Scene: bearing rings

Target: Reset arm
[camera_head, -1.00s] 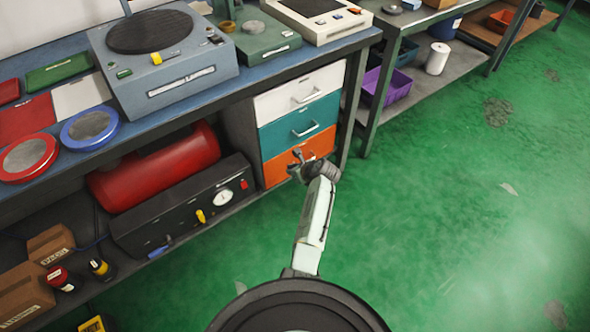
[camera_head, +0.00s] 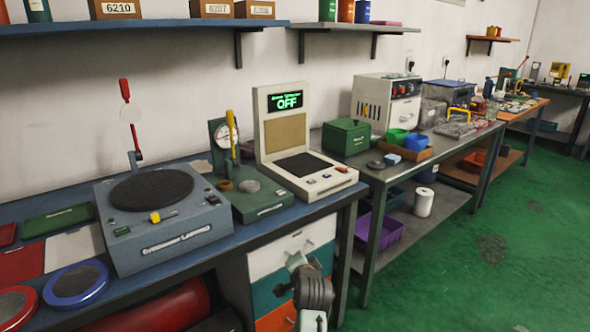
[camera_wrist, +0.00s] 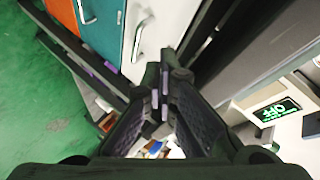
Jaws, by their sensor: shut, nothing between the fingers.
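My arm rises from the bottom of the head view in front of the drawer unit. My gripper (camera_head: 297,262) is small there and overlaps the white drawer (camera_head: 282,252) and teal drawer (camera_head: 268,297); its fingertips are hard to make out. In the wrist view the two dark fingers of my gripper (camera_wrist: 161,92) are together with nothing held between them. The wrist view also shows the teal drawer (camera_wrist: 108,25) and the white drawer (camera_wrist: 172,22), with bar handles.
The blue workbench (camera_head: 225,245) bears a grey turntable device (camera_head: 165,245), a green gauge stand (camera_head: 262,208) and a white instrument (camera_head: 325,183) reading OFF. A grey table (camera_head: 450,148) stands to the right, with a purple bin (camera_head: 380,232) below. Green floor (camera_head: 450,280) is open at right.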

